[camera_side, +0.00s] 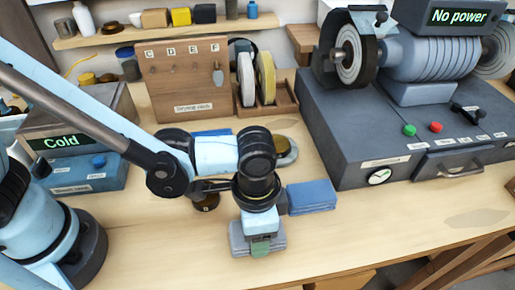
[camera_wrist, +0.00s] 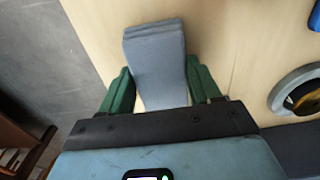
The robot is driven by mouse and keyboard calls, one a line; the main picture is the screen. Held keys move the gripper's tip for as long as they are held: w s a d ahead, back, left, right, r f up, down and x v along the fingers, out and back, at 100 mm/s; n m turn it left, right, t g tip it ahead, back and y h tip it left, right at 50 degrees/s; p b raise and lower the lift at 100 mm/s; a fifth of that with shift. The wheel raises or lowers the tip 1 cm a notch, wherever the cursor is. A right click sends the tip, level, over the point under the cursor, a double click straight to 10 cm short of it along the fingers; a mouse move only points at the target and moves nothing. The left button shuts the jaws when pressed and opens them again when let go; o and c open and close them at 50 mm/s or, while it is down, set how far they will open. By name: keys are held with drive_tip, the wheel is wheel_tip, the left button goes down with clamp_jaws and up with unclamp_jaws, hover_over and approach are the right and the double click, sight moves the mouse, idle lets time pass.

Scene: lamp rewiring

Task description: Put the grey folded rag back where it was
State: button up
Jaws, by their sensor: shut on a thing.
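The grey folded rag (camera_side: 240,240) is a flat layered pad near the front edge of the bench in the side view. My gripper (camera_side: 261,248) points down over it, with a green finger showing against its near side. In the wrist view the rag (camera_wrist: 155,58) lies between the two green fingers of my gripper (camera_wrist: 160,88), and the jaws are shut on it. Its lower end is hidden by the gripper body. I cannot tell whether the rag touches the bench or hangs just above it.
A blue folded cloth (camera_side: 312,197) lies close to the right of my gripper. A grey grinder base (camera_side: 400,130) reading "No power" stands at right, a "Cold" unit (camera_side: 70,150) at left, and a wooden rack (camera_side: 185,80) behind. The front right bench top (camera_side: 400,220) is mostly clear.

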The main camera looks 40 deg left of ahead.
drive_tip(key=shift+f, duration=0.15)
drive_tip(key=o, duration=1.1)
wheel_tip(320, 180, up, 12)
drive_tip(key=w+a+n+t, duration=0.2)
drive_tip(key=a+n+t, duration=0.1)
drive_tip(key=a, duration=1)
drive_tip(key=w+a+n+t, duration=0.2)
drive_tip(key=a+n+t, duration=0.2)
drive_tip(key=a, duration=0.9)
drive_tip(key=shift+w+a+r+n, duration=0.35)
drive_tip(key=shift+r+n, duration=0.1)
drive_tip(key=shift+n, duration=0.55)
drive_tip(key=shift+d, duration=0.1)
